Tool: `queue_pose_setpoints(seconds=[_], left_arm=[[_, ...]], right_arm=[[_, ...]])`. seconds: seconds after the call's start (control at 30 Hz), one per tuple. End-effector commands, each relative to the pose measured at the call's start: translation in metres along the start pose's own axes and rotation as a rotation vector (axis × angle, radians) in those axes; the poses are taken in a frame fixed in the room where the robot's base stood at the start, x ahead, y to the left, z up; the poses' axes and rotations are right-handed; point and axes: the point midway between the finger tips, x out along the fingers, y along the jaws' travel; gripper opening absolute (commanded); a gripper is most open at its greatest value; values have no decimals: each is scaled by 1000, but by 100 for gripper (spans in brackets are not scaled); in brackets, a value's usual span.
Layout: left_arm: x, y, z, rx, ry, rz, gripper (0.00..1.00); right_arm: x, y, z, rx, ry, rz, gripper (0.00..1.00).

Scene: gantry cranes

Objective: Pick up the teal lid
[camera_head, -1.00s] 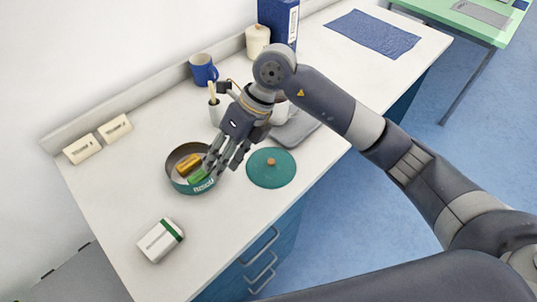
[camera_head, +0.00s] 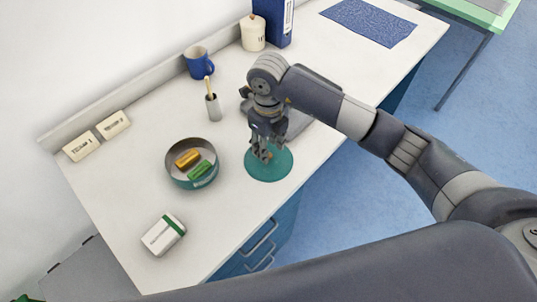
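The teal lid (camera_head: 270,173) is a flat round disc lying on the white counter near its front edge. My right gripper (camera_head: 265,156) points down over the lid, its fingers around or just above the lid's centre. The fingers hide most of the lid's orange knob, and I cannot tell whether they touch it or how far they are closed. A round teal tin (camera_head: 200,183) stands open to the left of the lid, with an orange roll (camera_head: 187,159) and a green roll (camera_head: 201,170) inside. My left gripper is not in view.
A white and green box (camera_head: 163,235) lies at the front left. A grey cup (camera_head: 213,107) with a stick, a blue mug (camera_head: 199,62), a cream canister (camera_head: 252,33) and a blue box (camera_head: 272,20) stand behind. Two labelled blocks (camera_head: 113,125) sit at the back left. A grey item is partly hidden behind my gripper.

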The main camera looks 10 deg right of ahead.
Motion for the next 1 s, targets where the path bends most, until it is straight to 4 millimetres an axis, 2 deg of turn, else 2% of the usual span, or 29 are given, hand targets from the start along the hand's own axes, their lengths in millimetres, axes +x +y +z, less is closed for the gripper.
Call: queue_pose_setpoints(seconds=[0.03,0.2,0.47,0.63,1.0], left_arm=[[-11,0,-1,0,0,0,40],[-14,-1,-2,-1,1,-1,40],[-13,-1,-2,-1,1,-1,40],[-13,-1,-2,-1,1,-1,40],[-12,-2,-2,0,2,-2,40]], right_arm=[[3,2,-2,1,4,4,39],[24,1,-1,0,0,2,39],[28,1,-1,-1,-1,1,39],[27,0,0,-1,-1,1,1],[26,0,0,-1,-2,1,0]])
